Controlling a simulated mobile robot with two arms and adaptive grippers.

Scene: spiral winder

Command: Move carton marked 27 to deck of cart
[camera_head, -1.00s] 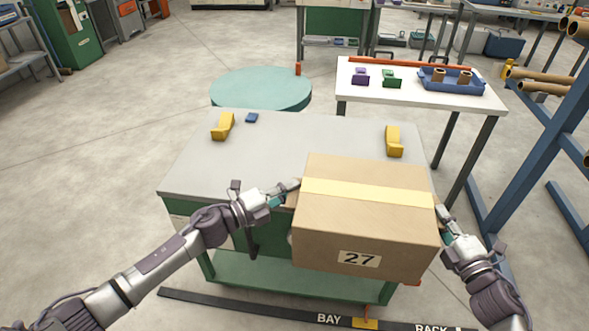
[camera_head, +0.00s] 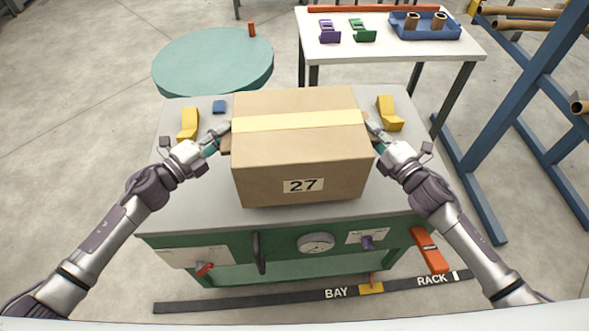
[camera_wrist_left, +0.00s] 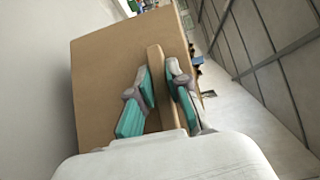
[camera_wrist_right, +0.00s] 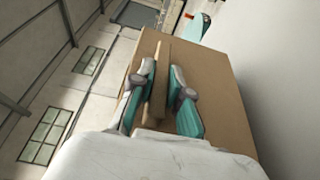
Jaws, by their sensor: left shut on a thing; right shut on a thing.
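The brown carton marked 27 (camera_head: 300,160) has a pale tape strip across its top and faces me with its number label. It is level over the grey top (camera_head: 185,220) of a green unit; I cannot tell whether it touches that top. My left gripper (camera_head: 226,137) is shut on the carton's left side tab, which shows in the left wrist view (camera_wrist_left: 155,70). My right gripper (camera_head: 371,128) is shut on the right side tab, which shows in the right wrist view (camera_wrist_right: 161,85). The carton hides the middle of the grey top.
Yellow brackets (camera_head: 189,123) (camera_head: 389,113) and a blue block (camera_head: 219,107) are on the grey top. Behind are a round teal disc (camera_head: 212,65) and a white table (camera_head: 390,55). A blue rack (camera_head: 530,90) stands at right. The unit's front has a gauge (camera_head: 316,242).

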